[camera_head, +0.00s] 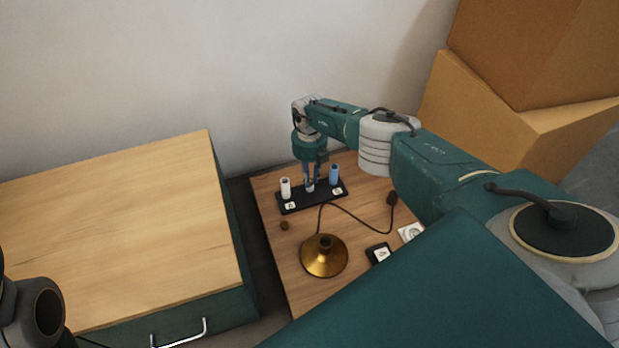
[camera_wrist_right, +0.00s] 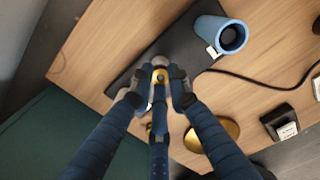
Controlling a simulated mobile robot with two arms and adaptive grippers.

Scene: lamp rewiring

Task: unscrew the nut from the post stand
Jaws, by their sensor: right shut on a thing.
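The post stand is a black base (camera_head: 297,204) on the small wooden table, with a white post (camera_head: 285,188) at its left and a blue post (camera_head: 334,174) at its right. My right gripper (camera_head: 309,187) points down at the middle of the base, between the two posts. In the right wrist view my gripper (camera_wrist_right: 158,83) is shut on a small brass-coloured nut (camera_wrist_right: 160,76) at the middle of the black base (camera_wrist_right: 187,62). The fingers hide most of the nut and whatever is under it. The blue post (camera_wrist_right: 218,36) stands nearby. My left gripper is not in view.
A brass lamp base (camera_head: 324,262) with a dark cord (camera_head: 352,214) stands in front of the stand. A small brown round piece (camera_head: 284,226) and a black labelled box (camera_head: 379,253) lie nearby. A green cabinet (camera_head: 232,226) is left; cardboard boxes (camera_head: 470,110) are right.

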